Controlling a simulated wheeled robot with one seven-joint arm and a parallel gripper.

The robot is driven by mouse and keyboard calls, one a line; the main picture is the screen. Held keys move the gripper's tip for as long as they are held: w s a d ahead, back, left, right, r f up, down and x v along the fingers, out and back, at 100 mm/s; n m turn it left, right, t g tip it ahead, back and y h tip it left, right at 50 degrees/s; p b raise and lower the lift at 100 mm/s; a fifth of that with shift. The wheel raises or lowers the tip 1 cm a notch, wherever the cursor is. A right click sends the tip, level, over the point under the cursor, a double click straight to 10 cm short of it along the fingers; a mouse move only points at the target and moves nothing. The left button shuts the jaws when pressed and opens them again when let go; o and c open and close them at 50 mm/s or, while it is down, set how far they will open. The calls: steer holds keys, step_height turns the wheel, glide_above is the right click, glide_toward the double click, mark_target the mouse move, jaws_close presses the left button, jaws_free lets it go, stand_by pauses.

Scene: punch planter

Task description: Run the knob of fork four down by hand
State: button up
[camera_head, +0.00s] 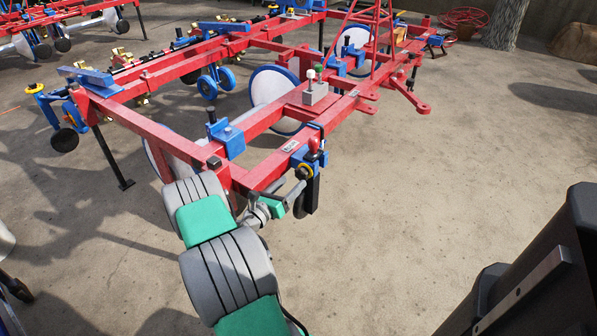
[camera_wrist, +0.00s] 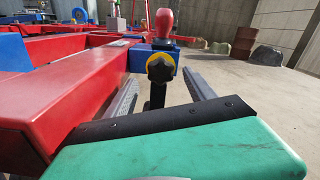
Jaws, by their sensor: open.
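At the near right corner of the red planter frame sits a blue clamp (camera_head: 310,155). A black star knob with a yellow ring (camera_wrist: 160,68) faces my wrist camera on it; the knob also shows in the head view (camera_head: 304,172). A red-topped handle (camera_wrist: 164,22) stands upright above the knob, and a dark shank hangs below. My gripper (camera_head: 290,190) is open near the knob. In the wrist view its grey fingers (camera_wrist: 162,88) reach forward, one on each side of the shank. The knob appears between them and slightly higher; contact cannot be told. No fork number is readable.
The red frame beam (camera_wrist: 85,95) runs close along the left of my gripper. A second blue clamp (camera_head: 228,138) and a grey box with small levers (camera_head: 315,93) sit on the frame. The concrete floor to the right (camera_head: 430,200) is clear.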

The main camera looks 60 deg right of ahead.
mark_target(299, 175)
steer(key=d, duration=0.4)
steer(key=shift+s+d, duration=0.25)
steer(key=shift+s, duration=0.15)
steer(key=shift+d+b, duration=0.3)
steer(key=c, duration=1.4)
